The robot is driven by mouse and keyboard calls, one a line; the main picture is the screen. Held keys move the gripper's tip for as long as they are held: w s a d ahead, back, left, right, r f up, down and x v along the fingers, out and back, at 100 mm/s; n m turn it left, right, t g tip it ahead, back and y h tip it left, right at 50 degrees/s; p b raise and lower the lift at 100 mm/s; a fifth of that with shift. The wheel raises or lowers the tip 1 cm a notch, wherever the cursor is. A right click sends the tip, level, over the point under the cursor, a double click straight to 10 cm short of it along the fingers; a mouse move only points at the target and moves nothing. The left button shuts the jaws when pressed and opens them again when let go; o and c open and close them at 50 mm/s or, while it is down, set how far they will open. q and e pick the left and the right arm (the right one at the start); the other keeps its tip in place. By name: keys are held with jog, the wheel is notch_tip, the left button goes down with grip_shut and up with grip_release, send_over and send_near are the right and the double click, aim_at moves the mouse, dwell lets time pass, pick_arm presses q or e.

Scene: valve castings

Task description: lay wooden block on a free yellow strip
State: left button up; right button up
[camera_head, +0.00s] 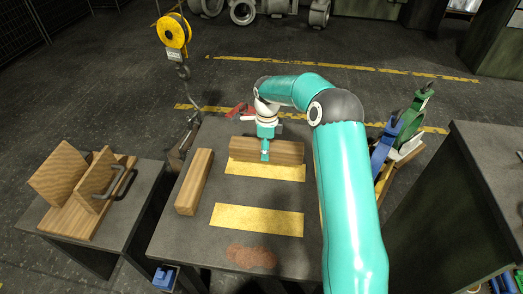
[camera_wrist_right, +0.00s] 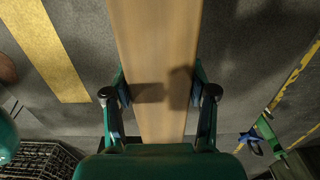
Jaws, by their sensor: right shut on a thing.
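My right gripper (camera_head: 266,152) is shut on a wooden block (camera_head: 288,151), with its fingers around the block's middle. The block is level and lies crosswise at the back of the table, over the back edge of the far yellow strip (camera_head: 265,171). I cannot tell whether it touches the surface. In the right wrist view the block (camera_wrist_right: 155,50) runs between the two fingers (camera_wrist_right: 160,98), and one yellow strip (camera_wrist_right: 45,50) lies beside it. The near yellow strip (camera_head: 258,220) is bare. A second wooden block (camera_head: 195,181) lies lengthwise on the table's left. My left gripper is out of view.
A side bench (camera_head: 75,257) on the left bears a wooden stand with dark handles (camera_head: 123,182). A yellow hoist (camera_head: 174,30) hangs at the back left. Blue (camera_head: 384,147) and green (camera_head: 415,112) castings stand to the right. A reddish patch (camera_head: 251,256) marks the table's front.

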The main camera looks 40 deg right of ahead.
aim_at(265, 169)
dwell(0.3)
jog(key=shift+f+b, duration=2.3)
jog(key=shift+f, duration=0.9)
jog(key=shift+f, duration=0.2)
jog(key=o, duration=1.6)
jog(key=shift+o, duration=0.2)
notch_tip(265, 169, up, 12)
jog(key=shift+f, duration=0.1)
